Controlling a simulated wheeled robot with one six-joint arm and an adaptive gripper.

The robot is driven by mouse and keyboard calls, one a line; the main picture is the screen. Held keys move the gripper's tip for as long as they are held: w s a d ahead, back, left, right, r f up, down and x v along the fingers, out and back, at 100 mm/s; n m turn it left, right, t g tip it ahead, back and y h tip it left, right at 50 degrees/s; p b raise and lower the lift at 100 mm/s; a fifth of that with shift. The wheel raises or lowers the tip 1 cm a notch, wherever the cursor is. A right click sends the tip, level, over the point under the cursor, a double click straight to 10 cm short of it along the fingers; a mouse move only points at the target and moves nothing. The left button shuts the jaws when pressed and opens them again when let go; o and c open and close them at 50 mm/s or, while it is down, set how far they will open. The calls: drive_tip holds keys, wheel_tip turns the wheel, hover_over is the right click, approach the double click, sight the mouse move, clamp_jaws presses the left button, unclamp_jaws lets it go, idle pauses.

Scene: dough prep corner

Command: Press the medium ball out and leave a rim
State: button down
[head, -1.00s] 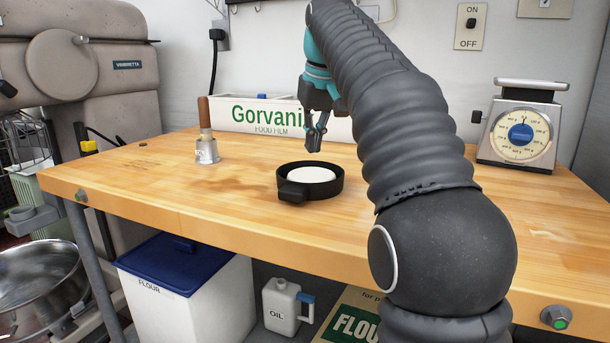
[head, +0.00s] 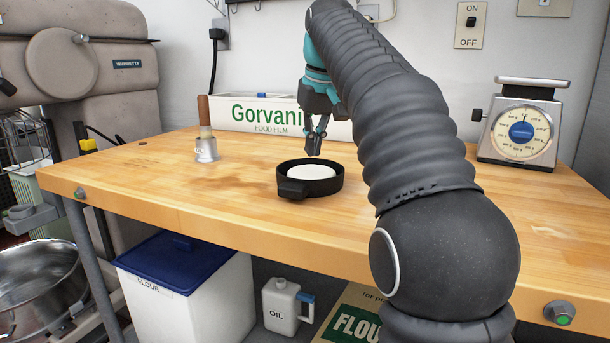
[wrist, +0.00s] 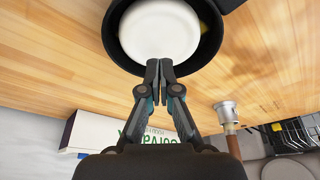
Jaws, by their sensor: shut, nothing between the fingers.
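The white dough ball (head: 311,172) sits inside a round black pan (head: 292,189) on the wooden table. In the wrist view the dough (wrist: 158,30) looks like a smooth pale disc, with the dark pan wall (wrist: 207,45) around it and a bit of yellow at its right edge. My gripper (head: 314,152) is shut and empty, fingers pointing down just above the far side of the pan. In the wrist view the fingertips (wrist: 159,66) are together and overlap the pan's rim. I cannot tell whether they touch it.
A metal tool with a wooden handle (head: 206,149) stands on the table to the left. A Gorvani food film box (head: 262,115) lies along the wall behind. A dial scale (head: 521,132) stands at the back right. The table front (head: 215,210) is clear.

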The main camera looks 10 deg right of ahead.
sight(311, 176)
drive_tip(key=shift+f+b, duration=1.2)
drive_tip(key=shift+f, duration=0.75)
drive_tip(key=shift+f, duration=0.25)
idle(1.2)
idle(0.7)
wheel_tip(311, 176, up, 3)
drive_tip(key=p, duration=0.3)
drive_tip(key=shift+r+p, duration=0.1)
drive_tip(key=shift+p, duration=0.25)
drive_tip(key=shift+w+a+r, duration=0.1)
drive_tip(key=shift+a+r, duration=0.1)
drive_tip(key=shift+r, duration=0.45)
drive_tip(key=shift+w+a+r, duration=0.1)
drive_tip(key=shift+a+r, duration=0.05)
drive_tip(key=shift+r, duration=0.5)
drive_tip(key=shift+f+b, duration=2)
drive_tip(key=shift+f, duration=0.8)
